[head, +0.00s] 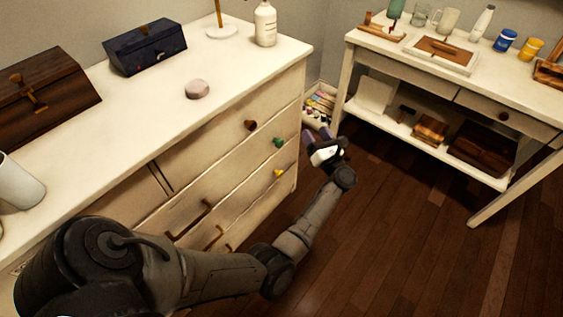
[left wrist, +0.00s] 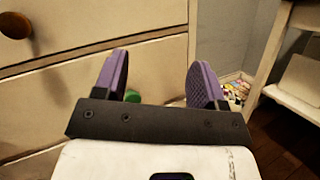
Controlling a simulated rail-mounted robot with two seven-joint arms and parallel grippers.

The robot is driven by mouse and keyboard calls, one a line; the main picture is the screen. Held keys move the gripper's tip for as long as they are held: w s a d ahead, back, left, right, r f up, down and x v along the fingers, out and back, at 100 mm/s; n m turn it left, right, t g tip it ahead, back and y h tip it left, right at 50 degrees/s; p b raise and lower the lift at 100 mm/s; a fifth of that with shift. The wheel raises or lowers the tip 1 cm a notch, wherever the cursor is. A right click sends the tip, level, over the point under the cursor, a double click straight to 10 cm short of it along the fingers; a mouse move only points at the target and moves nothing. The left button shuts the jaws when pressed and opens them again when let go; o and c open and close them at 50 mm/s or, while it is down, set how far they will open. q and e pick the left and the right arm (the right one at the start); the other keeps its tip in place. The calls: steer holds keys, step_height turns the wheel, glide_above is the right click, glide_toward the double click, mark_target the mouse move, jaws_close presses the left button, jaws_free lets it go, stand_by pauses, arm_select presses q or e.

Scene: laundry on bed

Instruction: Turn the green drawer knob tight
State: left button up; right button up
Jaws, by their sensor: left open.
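The green knob (head: 278,142) is on the front of the white dresser (head: 230,110), between a brown knob (head: 250,125) above and a yellow knob (head: 278,172) below. My left gripper (head: 312,136) is to the right of the green knob in the head view, past the dresser's right edge in the picture. In the left wrist view the purple fingers of my left gripper (left wrist: 160,80) are spread apart and empty. There the green knob (left wrist: 132,96) shows low beside the left finger, partly hidden by the finger and the gripper body. My right gripper is not in view.
A white side table (head: 440,65) with mugs and jars stands at the right, with boxes on its lower shelf. A bin of colourful items (head: 320,103) stands between dresser and table. The wood floor (head: 390,230) in front is clear.

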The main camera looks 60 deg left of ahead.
mark_target(281, 145)
arm_select(q)
step_height(281, 145, down, 12)
steer(key=s+d+r+n+g+h+b, duration=0.1)
steer(key=s+d+n+g+h+b, duration=0.1)
steer(key=n+g+h+b, duration=0.4)
steer(key=s+a+b, duration=0.1)
steer(key=a, duration=0.3)
steer(key=s+a+n+g+y+b, duration=0.1)
steer(key=a, duration=0.3)
steer(key=s+a+n+g+b, duration=0.1)
steer(key=s+a+b, duration=0.1)
steer(key=a, duration=0.3)
steer(key=shift+f+y, duration=0.3)
steer(key=shift+y, duration=0.1)
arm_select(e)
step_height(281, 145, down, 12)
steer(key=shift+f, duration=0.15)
arm_select(q)
steer(key=c, duration=0.9)
